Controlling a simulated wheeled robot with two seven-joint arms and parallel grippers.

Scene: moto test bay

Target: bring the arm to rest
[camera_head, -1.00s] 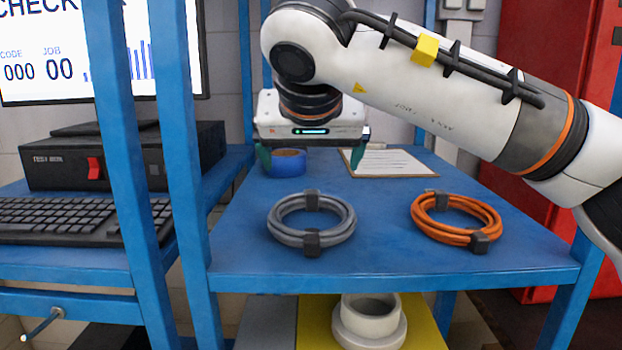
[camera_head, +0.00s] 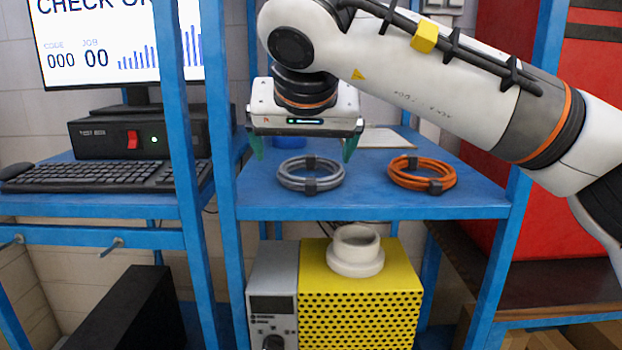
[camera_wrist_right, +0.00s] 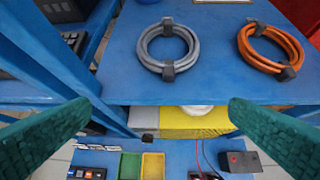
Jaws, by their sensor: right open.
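My right gripper (camera_head: 302,150) is open and empty, with its green fingers spread wide above the blue shelf (camera_head: 330,208). In the right wrist view its fingertips (camera_wrist_right: 160,112) frame the shelf's front edge with nothing between them. A grey cable coil (camera_head: 311,188) lies on the shelf below and in front of the gripper in the head view; it also shows in the right wrist view (camera_wrist_right: 145,47). An orange cable coil (camera_head: 408,180) lies to its right. My left gripper is not in view.
Blue uprights (camera_head: 218,160) stand left of the gripper. A blue tape roll (camera_head: 290,142) and a clipboard (camera_head: 388,139) lie at the shelf's back. Below stand a yellow perforated box (camera_head: 360,300) with a white ring part (camera_head: 356,252) on it. A keyboard (camera_head: 105,175) lies left.

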